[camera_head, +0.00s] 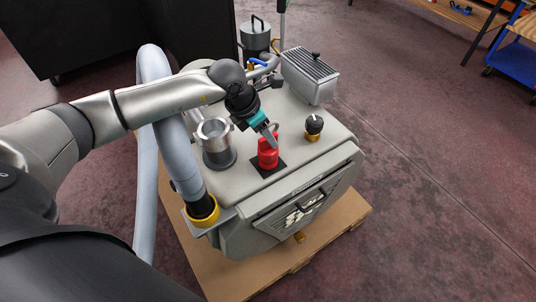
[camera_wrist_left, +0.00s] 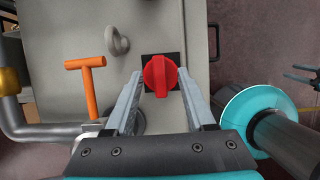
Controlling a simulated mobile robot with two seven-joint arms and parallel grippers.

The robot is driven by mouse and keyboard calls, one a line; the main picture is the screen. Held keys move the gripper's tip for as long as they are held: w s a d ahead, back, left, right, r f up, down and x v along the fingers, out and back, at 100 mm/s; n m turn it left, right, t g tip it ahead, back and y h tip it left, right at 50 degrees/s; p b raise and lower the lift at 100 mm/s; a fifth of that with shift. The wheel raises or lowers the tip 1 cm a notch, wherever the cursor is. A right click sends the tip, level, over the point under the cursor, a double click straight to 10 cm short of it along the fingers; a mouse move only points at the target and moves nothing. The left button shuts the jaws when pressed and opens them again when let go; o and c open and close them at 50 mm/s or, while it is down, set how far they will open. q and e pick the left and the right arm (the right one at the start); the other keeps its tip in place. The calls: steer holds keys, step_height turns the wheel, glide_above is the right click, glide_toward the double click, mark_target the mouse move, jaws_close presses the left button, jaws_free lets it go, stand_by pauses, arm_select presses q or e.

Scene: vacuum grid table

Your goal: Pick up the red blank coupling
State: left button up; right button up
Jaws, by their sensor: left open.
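The red blank coupling (camera_head: 267,152) stands upright on a black square pad (camera_head: 260,170) on top of the grey machine. It also shows in the left wrist view (camera_wrist_left: 159,76), seen from above with a raised bar across its top. My left gripper (camera_head: 271,136) is right at the coupling in the head view. In the left wrist view the left gripper (camera_wrist_left: 162,88) is open, with one finger on each side of the coupling. Gaps show between the fingers and the coupling, so nothing is gripped.
A metal cup-shaped fitting (camera_head: 214,134) stands left of the coupling, and a black and brass knob (camera_head: 313,127) stands right. A thick grey hose (camera_head: 172,150) runs along the machine's left side.

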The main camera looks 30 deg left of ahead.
arm_select(q)
steer(key=shift+x, duration=1)
steer(key=shift+r, duration=0.1)
jaws_close()
stand_by(0.7)
